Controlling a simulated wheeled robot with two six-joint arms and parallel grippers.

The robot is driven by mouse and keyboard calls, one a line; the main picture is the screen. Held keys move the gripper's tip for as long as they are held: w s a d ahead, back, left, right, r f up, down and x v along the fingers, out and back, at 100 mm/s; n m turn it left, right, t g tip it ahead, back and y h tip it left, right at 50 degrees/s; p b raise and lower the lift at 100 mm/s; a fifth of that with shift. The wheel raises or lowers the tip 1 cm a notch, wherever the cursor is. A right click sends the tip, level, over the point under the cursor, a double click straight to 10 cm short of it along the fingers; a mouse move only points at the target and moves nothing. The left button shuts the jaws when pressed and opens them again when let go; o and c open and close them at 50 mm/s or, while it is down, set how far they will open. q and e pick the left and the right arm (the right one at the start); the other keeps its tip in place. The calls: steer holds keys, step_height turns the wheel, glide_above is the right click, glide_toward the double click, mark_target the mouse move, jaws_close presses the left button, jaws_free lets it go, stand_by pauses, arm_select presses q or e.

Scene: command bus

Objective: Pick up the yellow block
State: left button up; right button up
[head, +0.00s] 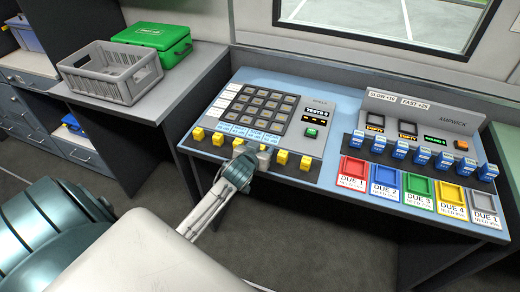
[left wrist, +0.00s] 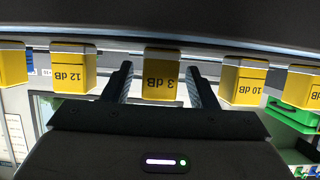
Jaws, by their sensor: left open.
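A row of yellow blocks (head: 282,157) stands along the front edge of the blue-topped console. In the left wrist view, a yellow block marked 3 dB (left wrist: 161,76) sits between the two fingers of my left gripper (left wrist: 162,88), with a gap on each side. Yellow blocks marked 12 dB (left wrist: 73,74) and 10 dB (left wrist: 243,84) stand on either side, outside the fingers. In the head view my left gripper (head: 254,157) is at the middle of the row and hides the block there. It is open. My right gripper is not in view.
A key panel (head: 262,108) lies behind the row. Right of it are several blue blocks (head: 421,155) and coloured DUE trays (head: 386,178). A grey crate (head: 108,88) and green case (head: 152,38) stand on the left counter. Neighbouring yellow blocks are close to the fingers.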

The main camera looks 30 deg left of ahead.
arm_select(q)
steer(key=shift+x, duration=0.75)
steer(key=c, duration=0.9)
steer(key=shift+c, duration=0.9)
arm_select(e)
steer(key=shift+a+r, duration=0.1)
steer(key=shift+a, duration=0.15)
